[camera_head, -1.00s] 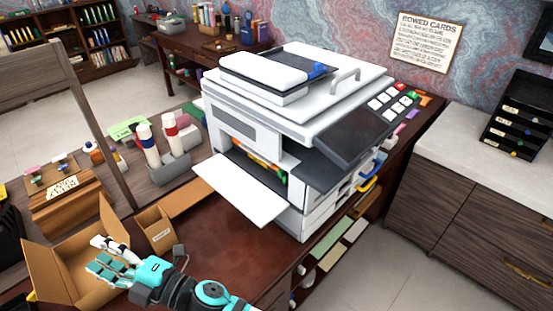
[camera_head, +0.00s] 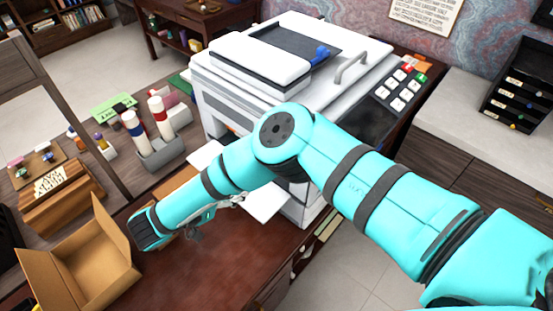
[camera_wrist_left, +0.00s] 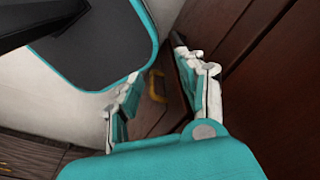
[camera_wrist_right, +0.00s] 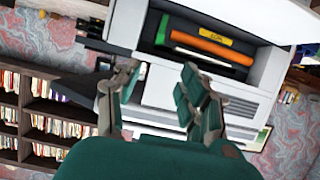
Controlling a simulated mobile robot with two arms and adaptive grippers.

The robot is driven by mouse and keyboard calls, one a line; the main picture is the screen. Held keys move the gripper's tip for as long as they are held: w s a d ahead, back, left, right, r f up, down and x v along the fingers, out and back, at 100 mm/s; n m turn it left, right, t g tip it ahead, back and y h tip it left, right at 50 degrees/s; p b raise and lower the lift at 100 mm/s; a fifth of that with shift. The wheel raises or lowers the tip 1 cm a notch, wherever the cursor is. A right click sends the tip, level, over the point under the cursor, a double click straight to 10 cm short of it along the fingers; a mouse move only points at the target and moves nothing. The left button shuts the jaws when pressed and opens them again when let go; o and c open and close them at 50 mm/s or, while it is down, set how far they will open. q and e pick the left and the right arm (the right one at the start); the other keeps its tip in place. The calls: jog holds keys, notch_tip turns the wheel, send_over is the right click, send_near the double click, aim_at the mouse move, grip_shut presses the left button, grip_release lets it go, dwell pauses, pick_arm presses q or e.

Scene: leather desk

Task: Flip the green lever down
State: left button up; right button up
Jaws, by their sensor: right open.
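The white printer (camera_head: 250,85) stands on the desk with its front open. In the right wrist view its dark opening holds an orange cylinder (camera_wrist_right: 212,47) with a yellow label. A small green piece (camera_wrist_right: 162,29), which looks like the green lever, stands upright left of the cylinder. My right gripper (camera_wrist_right: 158,85) is open and empty in front of the opening, apart from the lever. In the head view my right arm hides the opening and most of that gripper. My left gripper (camera_wrist_left: 158,70) is open and empty beside dark wood; it is outside the head view.
The printer's lowered front panel (camera_head: 262,207) sticks out under my right arm. An open cardboard box (camera_head: 80,260) stands at the front left. A holder (camera_head: 162,150) with bottles is left of the printer. The desk's front middle is clear.

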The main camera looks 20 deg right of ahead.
jog(key=x, duration=1.6)
jog(key=shift+d+r, duration=0.1)
jog(key=shift+d, duration=0.1)
jog(key=shift+w+d+f, duration=0.25)
jog(key=shift+d, duration=0.1)
grip_shut()
